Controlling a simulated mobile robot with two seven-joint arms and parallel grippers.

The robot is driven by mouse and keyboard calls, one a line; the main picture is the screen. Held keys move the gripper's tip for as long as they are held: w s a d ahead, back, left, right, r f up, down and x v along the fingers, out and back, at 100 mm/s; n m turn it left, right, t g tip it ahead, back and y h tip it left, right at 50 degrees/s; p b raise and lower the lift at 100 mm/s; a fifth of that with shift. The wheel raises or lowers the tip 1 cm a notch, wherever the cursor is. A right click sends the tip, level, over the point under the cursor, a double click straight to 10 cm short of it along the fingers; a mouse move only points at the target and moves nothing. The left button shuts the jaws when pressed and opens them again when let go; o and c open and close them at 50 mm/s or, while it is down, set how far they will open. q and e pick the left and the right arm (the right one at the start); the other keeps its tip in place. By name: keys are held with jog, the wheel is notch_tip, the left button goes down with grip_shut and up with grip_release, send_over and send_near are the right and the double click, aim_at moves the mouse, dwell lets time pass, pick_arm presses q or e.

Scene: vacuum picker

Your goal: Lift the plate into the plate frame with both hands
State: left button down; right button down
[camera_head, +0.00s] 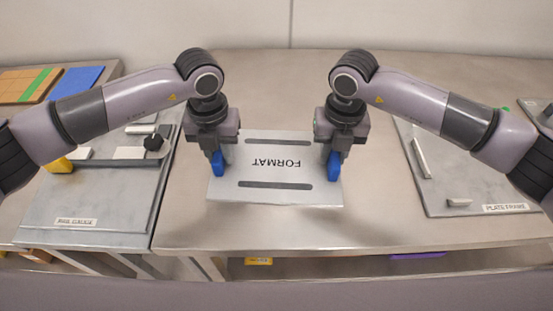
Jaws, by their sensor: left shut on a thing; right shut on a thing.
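The plate (276,176) is a light grey sheet with "FORMAT" printed on it, upside down in this view, and two dark slots. It is over the middle of the metal table; whether it touches the top is hard to tell. My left gripper (218,163) is shut on the plate's left edge, and my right gripper (334,164) is shut on its right edge. Both have blue fingertips. The plate frame (465,187) is a grey board at the right with raised light bars and a "PLATE FRAME" label. My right forearm hides part of it.
A grey fixture board (100,205) with bars and a black knob stands on the left table. Orange and blue panels (78,80) lie behind it. Table top (385,215) between plate and plate frame is clear. A yellow item (258,261) sits on a shelf below.

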pick_arm(q)
jog(key=shift+r, duration=0.25)
pick_arm(e)
jog(key=shift+r, duration=0.15)
dwell(0.3)
